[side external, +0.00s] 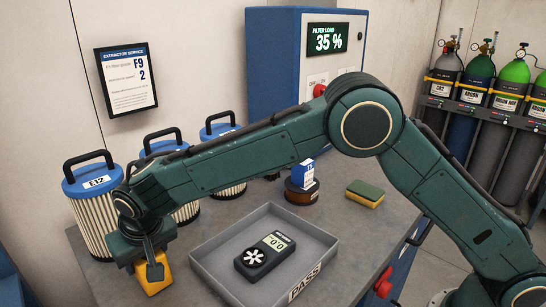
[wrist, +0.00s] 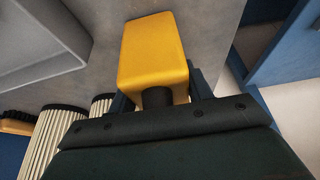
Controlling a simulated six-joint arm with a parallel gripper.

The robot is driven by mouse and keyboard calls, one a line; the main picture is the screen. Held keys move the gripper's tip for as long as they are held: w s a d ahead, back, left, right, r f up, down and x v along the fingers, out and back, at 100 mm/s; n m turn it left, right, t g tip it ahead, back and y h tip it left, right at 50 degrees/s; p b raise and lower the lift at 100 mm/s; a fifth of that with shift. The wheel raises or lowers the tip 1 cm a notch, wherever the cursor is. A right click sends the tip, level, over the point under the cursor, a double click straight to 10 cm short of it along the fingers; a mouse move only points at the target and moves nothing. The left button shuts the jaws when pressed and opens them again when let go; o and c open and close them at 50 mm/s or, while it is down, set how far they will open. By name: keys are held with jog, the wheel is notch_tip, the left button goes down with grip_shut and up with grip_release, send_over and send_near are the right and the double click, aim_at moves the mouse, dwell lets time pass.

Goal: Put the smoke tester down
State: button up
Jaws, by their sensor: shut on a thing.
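The smoke tester, a yellow block-shaped body with a dark round neck, is in my gripper (side external: 150,262). In the side view the smoke tester (side external: 153,278) is at the bench's left end, below my wrist and left of the grey tray. I cannot tell whether its underside touches the bench. In the wrist view the smoke tester (wrist: 152,48) points away from the camera, and my gripper (wrist: 155,96) is shut on it, with dark fingers on both sides of its neck.
The grey PASS tray (side external: 212,262) holds a dark meter (side external: 265,256) with a fan. Blue-topped filter cartridges (side external: 95,210) stand behind my wrist.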

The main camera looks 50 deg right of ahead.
jog(key=o, duration=1.4)
jog(key=shift+f, duration=0.15)
jog(key=v, duration=1.2)
